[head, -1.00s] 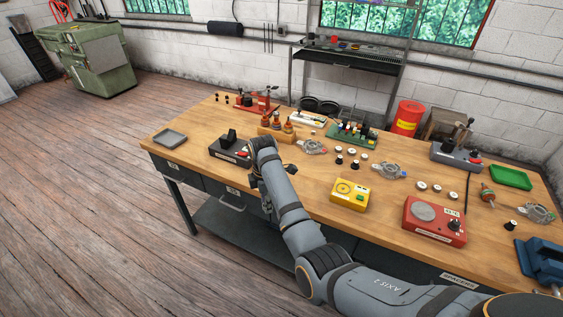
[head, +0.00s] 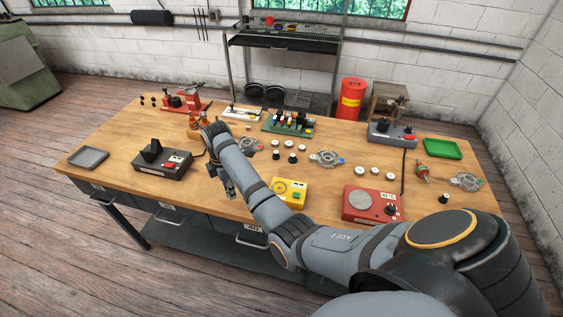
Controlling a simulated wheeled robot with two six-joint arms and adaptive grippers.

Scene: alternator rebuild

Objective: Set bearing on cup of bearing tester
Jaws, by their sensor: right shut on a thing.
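My right arm reaches in from the lower right across the bench. Its gripper (head: 229,190) points down near the bench's front edge, left of the yellow box. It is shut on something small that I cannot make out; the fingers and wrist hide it. The yellow box (head: 290,193) has a round ring on top and a green button; it looks like the bearing tester, and its ring like the cup. No bearing shows on the ring. Several small round parts, possibly bearings, stand on the bench, some dark with pale tops (head: 292,157), some pale (head: 373,171). My left gripper is not in view.
On the wooden bench (head: 125,138) stand a black device (head: 163,163), a grey tray (head: 88,158), a red box with a grey disc (head: 371,204), a green rack (head: 288,124) and a green tray (head: 443,149). Metal housings (head: 327,158) lie mid-bench. The bench's left part is mostly clear.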

